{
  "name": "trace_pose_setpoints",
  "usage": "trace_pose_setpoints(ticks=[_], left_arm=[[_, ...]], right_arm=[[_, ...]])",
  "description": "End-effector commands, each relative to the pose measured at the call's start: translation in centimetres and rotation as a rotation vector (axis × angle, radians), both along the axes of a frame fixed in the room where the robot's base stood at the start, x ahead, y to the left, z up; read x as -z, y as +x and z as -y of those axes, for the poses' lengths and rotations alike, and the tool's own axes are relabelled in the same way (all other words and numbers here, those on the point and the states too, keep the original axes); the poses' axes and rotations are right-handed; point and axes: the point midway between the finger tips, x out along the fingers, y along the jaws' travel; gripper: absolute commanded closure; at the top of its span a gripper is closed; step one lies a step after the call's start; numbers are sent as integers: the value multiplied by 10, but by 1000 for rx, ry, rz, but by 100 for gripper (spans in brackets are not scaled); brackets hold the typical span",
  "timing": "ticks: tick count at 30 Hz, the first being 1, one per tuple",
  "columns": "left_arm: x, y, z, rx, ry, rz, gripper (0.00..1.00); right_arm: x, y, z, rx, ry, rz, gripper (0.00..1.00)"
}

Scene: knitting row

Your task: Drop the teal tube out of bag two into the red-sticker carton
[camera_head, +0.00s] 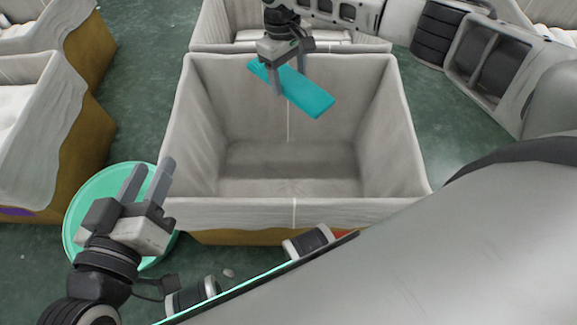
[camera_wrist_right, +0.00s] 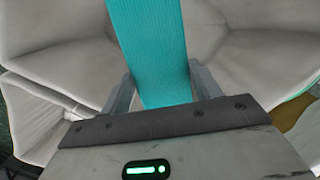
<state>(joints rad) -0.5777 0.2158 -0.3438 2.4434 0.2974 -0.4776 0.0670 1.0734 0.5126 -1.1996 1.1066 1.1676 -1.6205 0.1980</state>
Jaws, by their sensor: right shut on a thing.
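The teal tube (camera_head: 312,95) is held in my right gripper (camera_head: 288,78), over the open mouth of a lined carton (camera_head: 295,212). The tube looks flat and long and slants down to the right. In the right wrist view the teal tube (camera_wrist_right: 150,45) runs between the fingers (camera_wrist_right: 155,88). The carton has a pale grey liner, and its visible inside is empty. A bit of red (camera_head: 344,234) shows on its brown front, mostly hidden behind my own body. My left gripper (camera_head: 148,180) is open and empty, left of the carton. I cannot tell which container is bag two.
Another lined carton (camera_head: 225,22) with white contents stands behind. More lined cartons (camera_head: 40,125) stand at the left, one with a purple mark (camera_head: 15,212). A round green-rimmed thing (camera_head: 90,195) lies under my left gripper. Green floor (camera_head: 150,85) is clear between the cartons.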

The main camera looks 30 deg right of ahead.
Motion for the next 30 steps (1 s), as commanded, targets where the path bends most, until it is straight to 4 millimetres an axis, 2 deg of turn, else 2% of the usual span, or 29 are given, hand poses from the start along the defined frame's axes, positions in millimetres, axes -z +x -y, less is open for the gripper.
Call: trace_pose_setpoints(ticks=[1,6,18,19,21,22,30], left_arm=[[6,1,2,3,-42,10,62],[-5,3,6,13,-140,45,62],[-15,3,7,20,-188,60,62],[-15,3,7,20,-188,60,62],[-15,3,7,20,-188,60,62],[-15,3,7,20,-188,60,62],[-15,3,7,19,-186,61,62]], right_arm=[[14,0,0,-1,0,1,59],[24,0,0,-1,-1,0,59],[25,0,0,0,0,-1,59],[25,0,0,0,0,-1,35],[25,0,0,0,0,-1,15],[25,0,0,0,0,-1,12],[25,0,0,0,0,-1,12]])
